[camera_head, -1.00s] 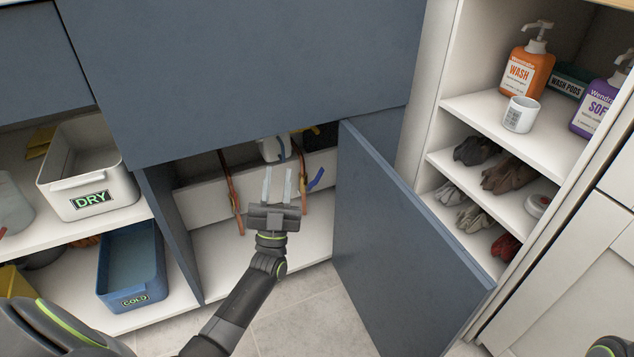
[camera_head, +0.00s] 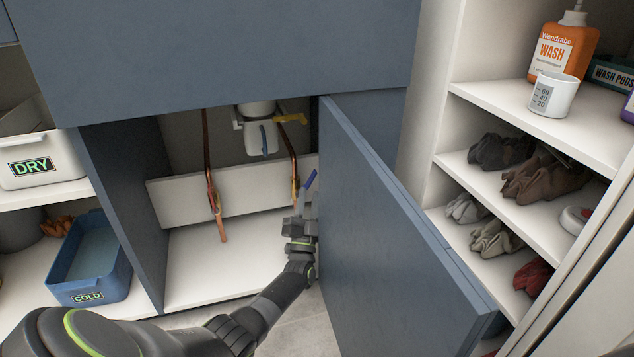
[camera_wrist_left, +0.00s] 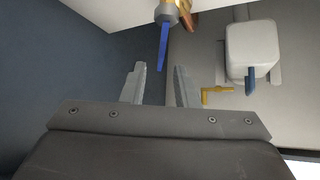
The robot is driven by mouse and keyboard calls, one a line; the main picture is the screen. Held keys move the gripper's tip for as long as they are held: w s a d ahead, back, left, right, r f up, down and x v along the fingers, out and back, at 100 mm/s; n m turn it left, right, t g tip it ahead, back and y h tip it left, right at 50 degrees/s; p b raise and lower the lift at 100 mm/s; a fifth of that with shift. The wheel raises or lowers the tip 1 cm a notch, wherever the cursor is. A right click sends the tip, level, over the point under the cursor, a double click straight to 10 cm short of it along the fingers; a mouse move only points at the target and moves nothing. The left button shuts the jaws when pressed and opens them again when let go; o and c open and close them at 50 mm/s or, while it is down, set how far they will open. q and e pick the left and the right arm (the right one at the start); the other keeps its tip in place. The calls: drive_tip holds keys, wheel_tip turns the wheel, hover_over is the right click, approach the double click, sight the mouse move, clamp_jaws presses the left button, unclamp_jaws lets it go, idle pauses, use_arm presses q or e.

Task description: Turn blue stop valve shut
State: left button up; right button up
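The blue stop valve handle (camera_head: 309,181) is a thin blue lever on the right copper pipe inside the open cabinet, tilted up and to the right in the head view. In the left wrist view the blue handle (camera_wrist_left: 163,46) points toward the space between my fingers, just beyond their tips. My left gripper (camera_head: 301,204) is by the valve, close to the open door; in the left wrist view its fingers (camera_wrist_left: 156,85) are apart with nothing between them. Whether a finger touches the handle cannot be told. My right gripper is not in view.
The cabinet door (camera_head: 385,230) stands open right beside my left gripper. A white canister with a blue lever (camera_head: 263,138) and a yellow lever (camera_head: 291,118) are above left of the valve. Another copper pipe (camera_head: 213,190) stands left. The cabinet floor is clear.

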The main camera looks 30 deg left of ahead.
sight(311, 177)
use_arm(q)
drive_tip(key=b+x, duration=0.2)
drive_tip(key=x, duration=0.3)
drive_tip(key=shift+b+x, duration=0.4)
drive_tip(key=shift+x, duration=0.35)
clamp_jaws()
